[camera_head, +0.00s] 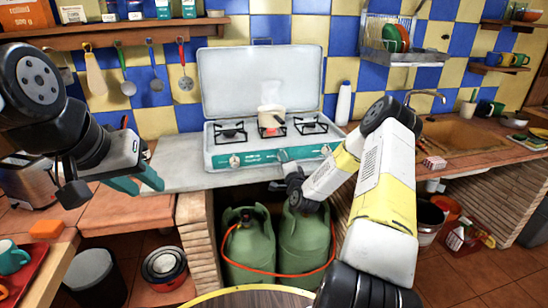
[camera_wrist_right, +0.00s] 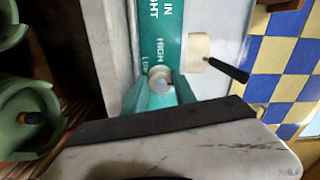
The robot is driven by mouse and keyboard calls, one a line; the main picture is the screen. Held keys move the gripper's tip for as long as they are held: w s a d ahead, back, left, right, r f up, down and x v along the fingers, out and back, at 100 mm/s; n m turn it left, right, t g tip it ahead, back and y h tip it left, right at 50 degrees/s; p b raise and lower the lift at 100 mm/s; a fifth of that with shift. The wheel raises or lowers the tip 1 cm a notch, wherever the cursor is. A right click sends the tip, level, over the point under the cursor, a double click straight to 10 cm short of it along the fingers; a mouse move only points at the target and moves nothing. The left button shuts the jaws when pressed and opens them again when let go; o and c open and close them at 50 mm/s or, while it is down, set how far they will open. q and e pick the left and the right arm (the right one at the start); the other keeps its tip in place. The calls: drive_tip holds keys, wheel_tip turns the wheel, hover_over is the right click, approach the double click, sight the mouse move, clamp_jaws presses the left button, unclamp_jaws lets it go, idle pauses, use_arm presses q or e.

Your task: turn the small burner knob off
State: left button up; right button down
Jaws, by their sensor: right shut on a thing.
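The white camp stove (camera_head: 213,137) has a teal front panel with burner knobs. The small burner knob (camera_wrist_right: 160,79) is a round pale grey knob on that panel, seen in the right wrist view. My right gripper (camera_head: 284,158) reaches the middle of the panel; in the right wrist view its teal fingers (camera_wrist_right: 162,92) are closed on the knob. In the head view the gripper hides the knob. The middle burner under a small cream pot (camera_head: 271,119) glows red. My left gripper (camera_head: 139,182) is open and empty, left of the stove over the counter.
The pot's dark handle (camera_wrist_right: 228,70) sticks out in the right wrist view. Two green gas bottles (camera_head: 247,250) with an orange hose stand below the stove. Utensils (camera_head: 155,75) hang on the wall at left. A white bottle (camera_head: 343,102) stands right of the stove.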

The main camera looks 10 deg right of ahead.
idle(0.5)
drive_tip(key=c, duration=1)
unclamp_jaws()
